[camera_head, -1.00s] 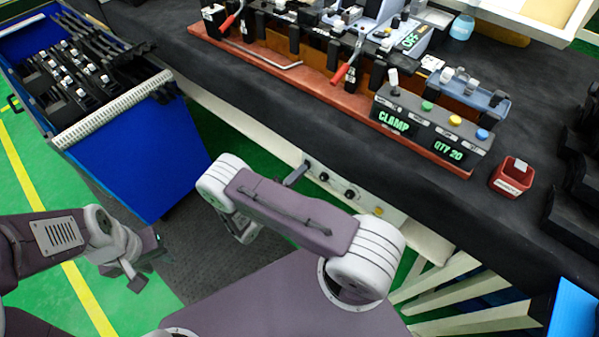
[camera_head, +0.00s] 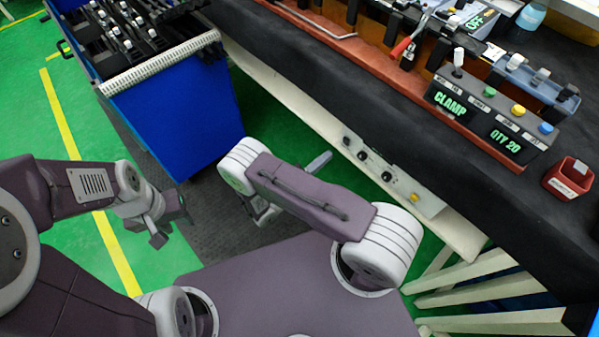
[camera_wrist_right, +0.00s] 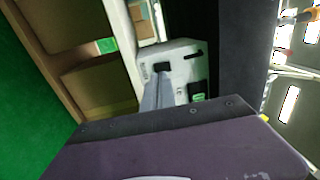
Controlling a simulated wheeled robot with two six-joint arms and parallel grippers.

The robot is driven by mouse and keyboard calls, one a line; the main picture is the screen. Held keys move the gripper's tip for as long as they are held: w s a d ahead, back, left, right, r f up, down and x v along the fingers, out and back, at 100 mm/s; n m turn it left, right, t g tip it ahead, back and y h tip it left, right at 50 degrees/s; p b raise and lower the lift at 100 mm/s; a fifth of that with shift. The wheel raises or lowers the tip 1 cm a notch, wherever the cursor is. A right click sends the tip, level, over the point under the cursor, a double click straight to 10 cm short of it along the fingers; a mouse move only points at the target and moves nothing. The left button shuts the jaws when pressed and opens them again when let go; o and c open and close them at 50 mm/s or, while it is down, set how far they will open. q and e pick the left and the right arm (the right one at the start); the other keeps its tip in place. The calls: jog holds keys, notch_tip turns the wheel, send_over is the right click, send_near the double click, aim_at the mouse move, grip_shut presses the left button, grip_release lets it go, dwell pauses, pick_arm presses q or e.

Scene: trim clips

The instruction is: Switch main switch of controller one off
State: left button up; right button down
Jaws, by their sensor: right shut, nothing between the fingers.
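A dark control box (camera_head: 480,110) with lit CLAMP and QTY 20 displays stands on the bench, with a white-topped toggle at its left end. A second box (camera_head: 480,22) with an OFF display is partly cut off behind it. I cannot tell which is controller one. My right gripper (camera_head: 322,159) is shut and empty, short of the bench front. In the right wrist view its fingers (camera_wrist_right: 158,95) point toward a pale box face (camera_wrist_right: 180,65) with a black square and a small green light. My left gripper (camera_head: 172,222) hangs open and empty over the floor.
A pale panel (camera_head: 395,178) with several knobs is under the bench edge. A blue cart (camera_head: 180,125) with dark parts stands at left. A red bin (camera_head: 567,180) is on the bench at right. Green floor is clear at far left.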

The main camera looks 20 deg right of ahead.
pick_arm(q)
jog(key=shift+s+d+f, duration=0.1)
jog(key=shift+d, duration=0.25)
pick_arm(e)
jog(key=v, duration=0.8)
jog(key=shift+s+f, duration=0.15)
jog(key=shift+f, duration=0.05)
